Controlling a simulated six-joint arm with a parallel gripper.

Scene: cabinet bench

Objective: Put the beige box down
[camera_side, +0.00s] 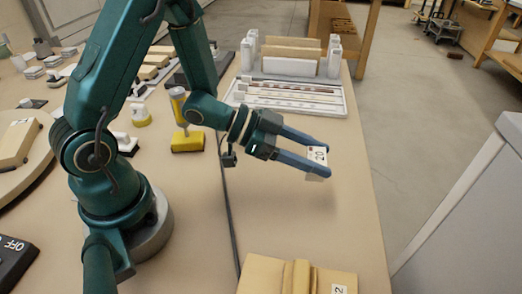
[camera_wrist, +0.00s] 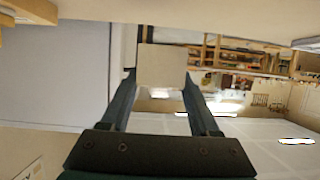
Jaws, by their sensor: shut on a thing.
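My gripper (camera_side: 320,161) reaches out to the right over the bench in the side view, its two blue fingers shut on a small beige box (camera_side: 317,157). The box has a white label that seems to read "20". The box is held at the fingertips above the bench top, with bare bench below it. In the wrist view the same box (camera_wrist: 162,64) sits between the two finger ends of my gripper (camera_wrist: 160,75), its plain face towards the camera.
A larger beige block (camera_side: 265,275) with a raised rib and a label lies at the near edge. A white tray (camera_side: 340,104) with slots stands at the back. A yellow-based tool (camera_side: 187,142) stands left of the gripper. Bare bench (camera_side: 340,220) lies at centre right, ending at its right edge.

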